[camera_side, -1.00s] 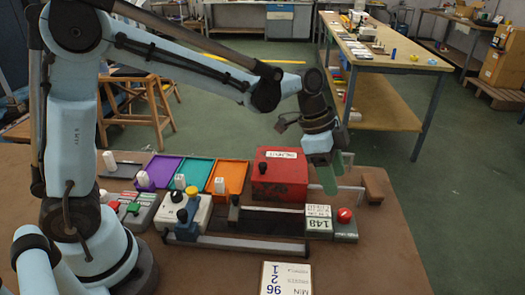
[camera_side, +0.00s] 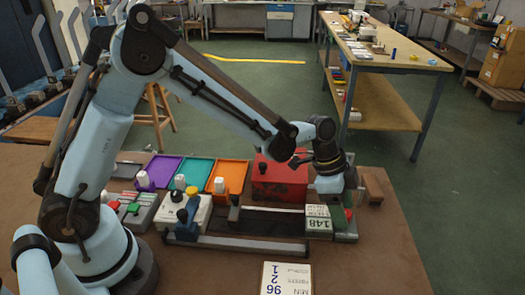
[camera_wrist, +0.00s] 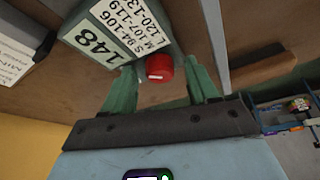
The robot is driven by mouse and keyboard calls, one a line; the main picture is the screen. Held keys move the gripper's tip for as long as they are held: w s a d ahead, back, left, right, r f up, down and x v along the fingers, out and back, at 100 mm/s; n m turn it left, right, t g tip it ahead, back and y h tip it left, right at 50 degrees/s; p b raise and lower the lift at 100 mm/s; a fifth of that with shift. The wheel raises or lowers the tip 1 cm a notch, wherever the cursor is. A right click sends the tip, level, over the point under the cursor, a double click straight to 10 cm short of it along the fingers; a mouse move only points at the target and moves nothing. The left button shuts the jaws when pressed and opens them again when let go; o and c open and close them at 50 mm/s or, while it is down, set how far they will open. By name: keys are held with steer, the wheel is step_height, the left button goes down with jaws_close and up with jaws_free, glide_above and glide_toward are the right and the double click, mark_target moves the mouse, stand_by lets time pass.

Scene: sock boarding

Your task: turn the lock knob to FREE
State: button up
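The red knob (camera_wrist: 159,67) stands on the end block beside a white card reading 148 (camera_wrist: 96,43). In the side view the knob (camera_side: 348,213) is mostly hidden by my gripper. My gripper (camera_wrist: 161,72) is open, with one green finger on each side of the knob and a small gap on both sides. In the side view my gripper (camera_side: 342,212) points down at the block from above. I see no FREE marking, and I cannot tell which way the knob is set.
A dark rail fixture (camera_side: 262,222) runs left from the block. A red box (camera_side: 280,180) stands close behind, with a brown block (camera_side: 375,186) to the right. A card reading 96 (camera_side: 285,278) lies in front. The bench's right front is clear.

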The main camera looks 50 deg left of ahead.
steer(key=c, duration=1)
steer(key=n, duration=0.2)
steer(key=n+t, duration=0.1)
steer(key=n+y, duration=0.1)
steer(key=n, duration=0.1)
steer(key=shift+s+d+n+t, duration=0.2)
steer(key=shift+s+n+t, duration=0.1)
steer(key=shift+t, duration=0.1)
steer(key=n+y, duration=0.2)
steer(key=n, duration=0.2)
steer(key=shift+d+n, duration=0.1)
steer(key=shift+n, duration=0.2)
steer(key=shift+t, duration=0.3)
steer(key=o, duration=1)
steer(key=shift+a, duration=0.2)
